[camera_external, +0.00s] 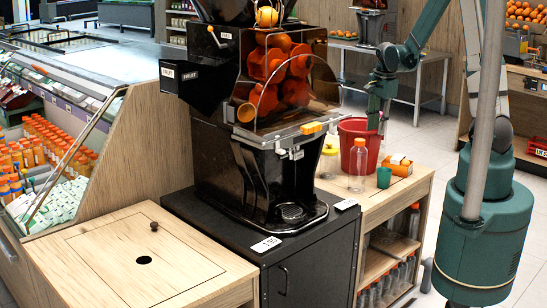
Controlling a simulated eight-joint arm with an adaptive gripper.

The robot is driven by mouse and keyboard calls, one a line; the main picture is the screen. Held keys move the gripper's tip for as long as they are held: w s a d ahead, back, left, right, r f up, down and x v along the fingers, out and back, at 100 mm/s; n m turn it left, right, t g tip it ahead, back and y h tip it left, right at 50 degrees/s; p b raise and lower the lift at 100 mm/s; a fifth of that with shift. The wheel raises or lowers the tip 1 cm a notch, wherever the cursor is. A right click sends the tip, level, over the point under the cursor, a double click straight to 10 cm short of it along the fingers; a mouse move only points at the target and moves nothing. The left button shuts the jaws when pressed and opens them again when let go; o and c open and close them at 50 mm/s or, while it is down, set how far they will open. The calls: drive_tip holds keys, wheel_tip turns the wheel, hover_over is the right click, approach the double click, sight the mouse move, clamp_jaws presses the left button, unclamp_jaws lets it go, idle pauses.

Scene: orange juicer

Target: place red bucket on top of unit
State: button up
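The red bucket (352,142) stands upright on the light wooden shelf unit (402,192) to the right of the juicer. Its lower left is partly hidden by bottles. My gripper (376,122) points down at the bucket's right rim, overlapping it in the picture. The fingers are small and dark, so I cannot tell whether they are apart or closed on the rim. Another wooden unit (130,252) stands at the left front, its top bare except for a small dark knob and a dark round hole.
A black juicer (262,130) with oranges stands on a dark cabinet (318,258) between the units. A bottle-filled cooler (60,150) is at the left.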

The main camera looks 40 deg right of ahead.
sight(374, 147)
drive_tip(key=shift+w+f, duration=0.2)
drive_tip(key=shift+f, duration=1.75)
drive_tip(key=shift+b, duration=0.3)
drive_tip(key=shift+w+f+b, duration=0.15)
drive_tip(key=shift+f+b, duration=0.1)
drive_tip(key=shift+f, duration=1.05)
drive_tip(key=shift+w+f+b, duration=0.15)
drive_tip(key=shift+f+b, duration=0.05)
drive_tip(key=shift+f, duration=1.1)
drive_tip(key=shift+c, duration=0.4)
clamp_jaws()
